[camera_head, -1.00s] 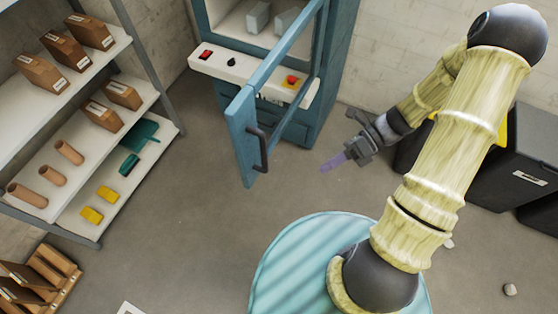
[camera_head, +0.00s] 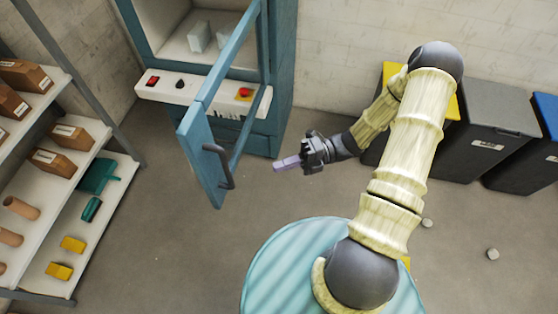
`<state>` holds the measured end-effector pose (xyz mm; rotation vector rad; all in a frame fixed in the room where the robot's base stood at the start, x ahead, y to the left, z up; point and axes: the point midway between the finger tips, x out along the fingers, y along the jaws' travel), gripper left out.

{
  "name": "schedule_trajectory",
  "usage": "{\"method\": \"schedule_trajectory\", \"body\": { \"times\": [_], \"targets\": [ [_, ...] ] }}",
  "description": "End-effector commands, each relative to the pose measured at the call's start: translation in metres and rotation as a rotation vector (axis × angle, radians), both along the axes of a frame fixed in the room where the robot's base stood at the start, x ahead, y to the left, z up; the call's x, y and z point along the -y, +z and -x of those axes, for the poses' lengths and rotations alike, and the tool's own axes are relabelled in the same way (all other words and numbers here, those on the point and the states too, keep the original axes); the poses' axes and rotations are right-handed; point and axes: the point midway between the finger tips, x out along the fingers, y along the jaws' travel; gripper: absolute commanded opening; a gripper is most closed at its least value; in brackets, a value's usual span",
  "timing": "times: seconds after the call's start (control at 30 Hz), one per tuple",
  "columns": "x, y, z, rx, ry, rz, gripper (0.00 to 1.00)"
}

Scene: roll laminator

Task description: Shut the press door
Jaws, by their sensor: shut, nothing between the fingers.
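The press (camera_head: 283,70) is a blue cabinet at the top centre. Its blue framed door (camera_head: 200,153) stands open, swung out toward me. A dark handle (camera_head: 224,166) is on the door's near end. Two pale blocks (camera_head: 199,36) sit inside the open chamber. A white control panel (camera_head: 163,87) with a red switch, a black knob and a red button on yellow runs below the opening. My gripper (camera_head: 275,166) is shut and empty, with purple fingers pointing left. It is to the right of the handle, with a gap between them.
A shelf rack (camera_head: 104,190) with boxes, tubes and yellow items stands at the left. Dark bins (camera_head: 490,110) line the wall at the right. The floor (camera_head: 150,250) between the rack and my base is clear.

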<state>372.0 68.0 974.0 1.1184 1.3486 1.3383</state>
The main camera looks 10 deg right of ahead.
Motion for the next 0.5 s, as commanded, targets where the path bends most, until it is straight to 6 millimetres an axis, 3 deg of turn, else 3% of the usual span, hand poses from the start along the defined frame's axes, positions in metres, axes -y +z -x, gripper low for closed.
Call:
{"method": "schedule_trajectory", "body": {
  "times": [0.43,0.5],
  "targets": [
    [-0.078,0.003,0.016,-0.002,0.004,-0.002,0.0],
    [-0.088,0.002,0.007,0.002,0.004,0.0,0.0]
  ]
}}
